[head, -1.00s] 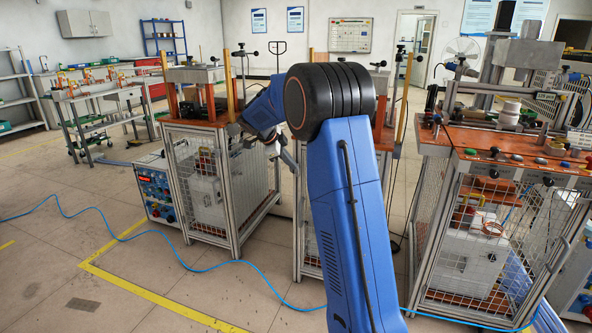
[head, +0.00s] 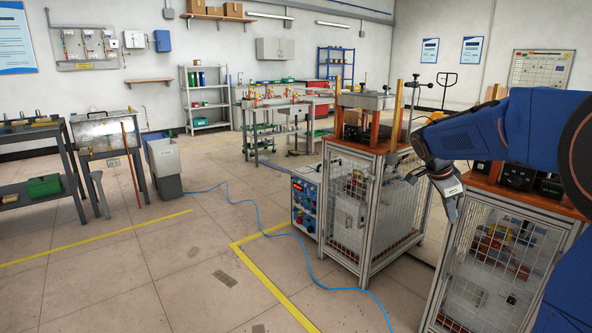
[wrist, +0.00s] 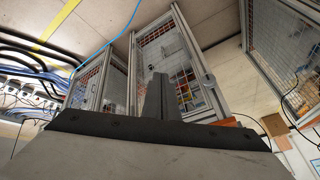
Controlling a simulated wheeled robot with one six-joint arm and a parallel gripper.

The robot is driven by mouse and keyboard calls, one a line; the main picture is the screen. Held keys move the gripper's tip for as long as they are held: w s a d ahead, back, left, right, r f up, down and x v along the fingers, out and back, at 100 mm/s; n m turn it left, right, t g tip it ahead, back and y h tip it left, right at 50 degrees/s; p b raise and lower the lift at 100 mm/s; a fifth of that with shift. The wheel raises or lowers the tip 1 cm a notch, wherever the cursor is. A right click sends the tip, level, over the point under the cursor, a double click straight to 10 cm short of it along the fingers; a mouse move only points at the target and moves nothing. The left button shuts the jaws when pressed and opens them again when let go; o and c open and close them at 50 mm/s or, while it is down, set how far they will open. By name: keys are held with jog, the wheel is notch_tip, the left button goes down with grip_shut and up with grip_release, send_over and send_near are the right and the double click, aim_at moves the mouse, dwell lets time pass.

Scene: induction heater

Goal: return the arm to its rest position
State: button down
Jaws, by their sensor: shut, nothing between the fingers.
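My gripper (head: 449,203) hangs from the end of my blue arm at the right of the head view. It points down in front of the wire-mesh heater stations, with nothing in it. In the wrist view my gripper's dark fingers (wrist: 158,95) are together, pointing up the picture towards the cages. My arm is bent, and its upper part is cut off by the right edge of the head view.
A blue-fronted control box (head: 305,203) and a blue hose (head: 262,232) are nearby. The floor (head: 120,280) at left is open.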

jog(key=s+a+f+n+t+y, duration=0.1)
jog(key=s+a+n, duration=0.4)
jog(key=s, duration=0.7)
jog(key=s+a+f+n+t+y, duration=0.1)
jog(key=s+a+f+n, duration=0.3)
jog(key=s, duration=0.8)
jog(key=s+a+f+n+t+y, duration=0.1)
jog(key=s+a+f+n+y, duration=0.1)
jog(key=s+a+n, duration=0.5)
jog(key=s+n+y, duration=0.1)
jog(key=s+n, duration=0.1)
jog(key=s, duration=0.2)
jog(key=shift+s+a+f+n, duration=0.3)
jog(key=shift+s+f+n, duration=0.05)
jog(key=shift+s+n, duration=0.05)
